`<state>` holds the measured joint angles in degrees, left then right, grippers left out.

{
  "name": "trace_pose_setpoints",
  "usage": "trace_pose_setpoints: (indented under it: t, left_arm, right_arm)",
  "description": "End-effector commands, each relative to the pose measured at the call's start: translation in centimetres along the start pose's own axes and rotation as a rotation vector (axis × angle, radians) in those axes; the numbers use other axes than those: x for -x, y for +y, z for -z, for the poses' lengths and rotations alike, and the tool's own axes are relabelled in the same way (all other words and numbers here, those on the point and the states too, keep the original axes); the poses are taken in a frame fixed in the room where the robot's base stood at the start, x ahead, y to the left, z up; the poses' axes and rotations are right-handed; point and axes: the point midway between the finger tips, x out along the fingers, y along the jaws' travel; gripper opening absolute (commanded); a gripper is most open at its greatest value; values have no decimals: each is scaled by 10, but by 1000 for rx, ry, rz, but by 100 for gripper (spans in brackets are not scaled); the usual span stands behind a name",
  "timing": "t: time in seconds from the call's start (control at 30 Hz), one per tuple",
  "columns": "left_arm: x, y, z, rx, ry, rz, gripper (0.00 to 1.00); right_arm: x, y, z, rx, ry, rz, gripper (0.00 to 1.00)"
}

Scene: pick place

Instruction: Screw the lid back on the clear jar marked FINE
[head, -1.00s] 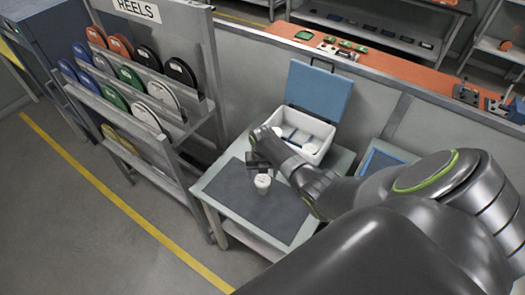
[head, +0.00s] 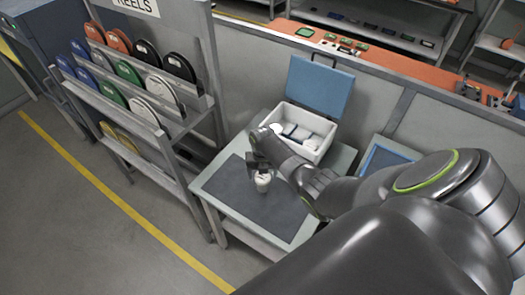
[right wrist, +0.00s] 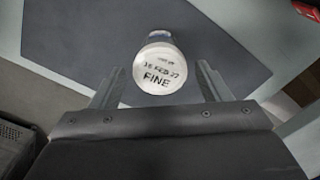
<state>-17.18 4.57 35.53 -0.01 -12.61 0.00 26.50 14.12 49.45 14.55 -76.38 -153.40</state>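The jar marked FINE (right wrist: 160,76) stands on the dark mat of the small table, small and pale in the head view (head: 262,184). In the right wrist view its white, rounded face carries dark print, with FINE the largest word, and a greyish clear band shows at its far edge. I cannot tell whether the white face is a lid's top. My right gripper (right wrist: 160,68) is open, its fingers either side of the jar with a gap on both sides. In the head view this gripper (head: 259,165) is just over the jar. My left gripper is out of view.
A white bin (head: 318,150) with a raised blue lid (head: 320,88) stands behind the jar, holding pale and dark items. A rack of reels (head: 150,80) is at the left. The dark mat (head: 285,215) is clear right of the jar. A blue-edged tray (head: 380,158) lies at right.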

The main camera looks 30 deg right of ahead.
Motion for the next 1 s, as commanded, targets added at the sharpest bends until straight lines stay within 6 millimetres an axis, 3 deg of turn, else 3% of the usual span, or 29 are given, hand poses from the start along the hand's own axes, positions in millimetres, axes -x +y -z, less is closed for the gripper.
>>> trace_pose_setpoints:
  t: [0.03, 0.2, 0.7, 1.0]
  left_arm:
    - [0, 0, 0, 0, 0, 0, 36]
    - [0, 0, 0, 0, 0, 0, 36]
    - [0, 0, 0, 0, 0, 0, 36]
    - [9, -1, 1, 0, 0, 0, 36]
  right_arm:
    - [0, 0, 0, 0, 0, 0, 64]
    - [0, 0, 0, 0, 0, 0, 42]
    - [0, 0, 0, -13, 0, 0, 39]
    - [0, 0, 0, -287, 1, 0, 38]
